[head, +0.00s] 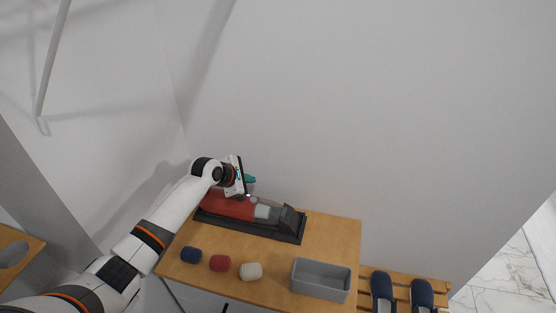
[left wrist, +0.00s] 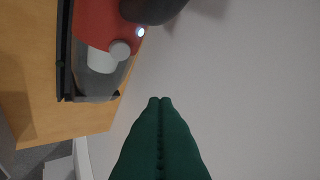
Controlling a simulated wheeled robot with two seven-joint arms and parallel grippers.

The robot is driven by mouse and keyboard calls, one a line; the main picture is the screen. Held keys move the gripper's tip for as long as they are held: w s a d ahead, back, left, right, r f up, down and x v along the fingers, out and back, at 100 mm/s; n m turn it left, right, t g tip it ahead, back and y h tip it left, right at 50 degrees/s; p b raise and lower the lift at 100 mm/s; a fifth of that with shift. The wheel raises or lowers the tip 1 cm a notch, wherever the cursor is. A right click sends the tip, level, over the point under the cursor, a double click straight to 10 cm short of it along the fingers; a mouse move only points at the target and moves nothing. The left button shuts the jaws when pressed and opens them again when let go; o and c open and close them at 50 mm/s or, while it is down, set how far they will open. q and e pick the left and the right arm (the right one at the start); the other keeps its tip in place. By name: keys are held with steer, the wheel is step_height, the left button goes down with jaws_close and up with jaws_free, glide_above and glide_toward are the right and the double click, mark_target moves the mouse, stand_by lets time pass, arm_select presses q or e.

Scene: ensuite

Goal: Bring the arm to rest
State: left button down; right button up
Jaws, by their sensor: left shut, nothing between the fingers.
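My left arm (head: 185,205) comes in from the left in the head view and reaches over the back of a wooden table (head: 270,285). My left gripper (head: 250,179) has teal fingers and is above and behind a red and grey device. In the left wrist view its green fingers (left wrist: 160,101) are together at the tips, with nothing between them. They point past the device toward the bare wall. My right gripper is not in view.
The red and grey device (head: 262,211) sits in a black tray (head: 285,236). Blue (head: 191,255), red (head: 220,263) and white (head: 251,271) rolls stand in front. A grey bin (head: 321,279) is at right. Dark shoes (head: 383,288) rest on a slatted rack (head: 402,282).

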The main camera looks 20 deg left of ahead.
arm_select(q)
steer(key=s+d+f+m+g, duration=0.2)
steer(key=s+d+f+m, duration=0.2)
steer(key=s+d+m, duration=0.4)
steer(key=s+d+f+m+g, duration=0.1)
steer(key=s+d+f+m, duration=0.3)
steer(key=s, duration=0.7)
steer(key=s+a+r+m+g+y, duration=0.1)
steer(key=s+r+m, duration=0.2)
steer(key=s+m, duration=0.5)
steer(key=s+a+r+m+g+y, duration=0.1)
steer(key=s+r+m+y, duration=0.3)
steer(key=s, duration=0.8)
step_height(320, 180, down, 37)
steer(key=s+m+g+h+b, duration=0.1)
steer(key=s+h+b, duration=0.1)
steer(key=b, duration=0.6)
steer(key=s+a+f+b, duration=0.1)
steer(key=s+f+b, duration=0.2)
steer(key=s+f, duration=0.5)
steer(key=s+a+f+g+b, duration=0.1)
steer(key=s+f+b, duration=0.2)
steer(key=s+f, duration=0.5)
step_height(320, 180, down, 5)
steer(key=shift+s+a+g, duration=0.15)
steer(key=shift+a+g, duration=0.15)
steer(key=shift+a, duration=0.05)
